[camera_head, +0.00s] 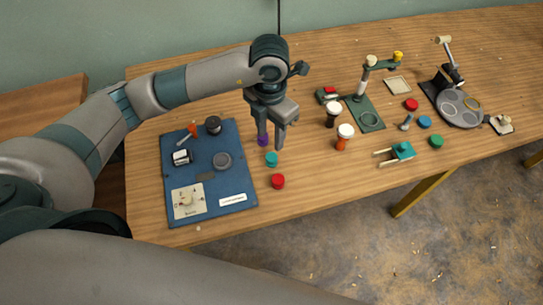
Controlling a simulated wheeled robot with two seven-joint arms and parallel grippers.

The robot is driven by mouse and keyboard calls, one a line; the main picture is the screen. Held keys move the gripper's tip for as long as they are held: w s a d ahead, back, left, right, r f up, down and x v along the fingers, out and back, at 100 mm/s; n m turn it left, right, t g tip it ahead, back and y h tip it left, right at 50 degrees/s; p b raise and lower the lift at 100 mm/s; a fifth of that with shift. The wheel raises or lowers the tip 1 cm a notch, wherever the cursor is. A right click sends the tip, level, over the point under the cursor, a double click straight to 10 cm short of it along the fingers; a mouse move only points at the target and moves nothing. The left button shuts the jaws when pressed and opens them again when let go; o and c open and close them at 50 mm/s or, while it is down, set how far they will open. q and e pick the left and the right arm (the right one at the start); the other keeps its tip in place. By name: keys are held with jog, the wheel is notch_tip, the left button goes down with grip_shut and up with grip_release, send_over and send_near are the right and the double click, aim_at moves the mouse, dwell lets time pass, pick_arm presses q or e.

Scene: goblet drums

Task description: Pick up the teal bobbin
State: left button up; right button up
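The teal bobbin (271,159) is a small round piece standing on the wooden table, just right of the blue board. A purple bobbin (263,141) is just behind it, and a red bobbin (277,181) is in front of it. My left gripper (271,146) points down with its two fingers apart and nothing seen between them. Its fingertips show just behind the teal bobbin in the picture; their height above the table is hard to tell. The left finger partly covers the purple bobbin. My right gripper is not in view.
The blue board (207,160) holds a dial plate and knobs. To the right are a green stand (365,115), white-topped bottles (345,131), a teal clamp-like tool (402,151), coloured caps and a microscope-like device (457,105).

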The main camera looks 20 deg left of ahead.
pick_arm(q)
jog(key=p, duration=0.2)
send_over(272, 156)
jog(key=s, duration=0.1)
notch_tip(272, 156, down, 6)
jog(key=shift+a+r, duration=0.1)
jog(key=shift+r, duration=0.15)
jog(key=shift+f, duration=0.65)
jog(key=shift+w+f+p, duration=0.2)
jog(key=shift+f+p, duration=0.45)
jog(key=f+p, duration=0.1)
jog(key=f, duration=0.2)
jog(key=shift+w, duration=0.2)
jog(key=shift+f, duration=0.45)
jog(key=c, duration=0.8)
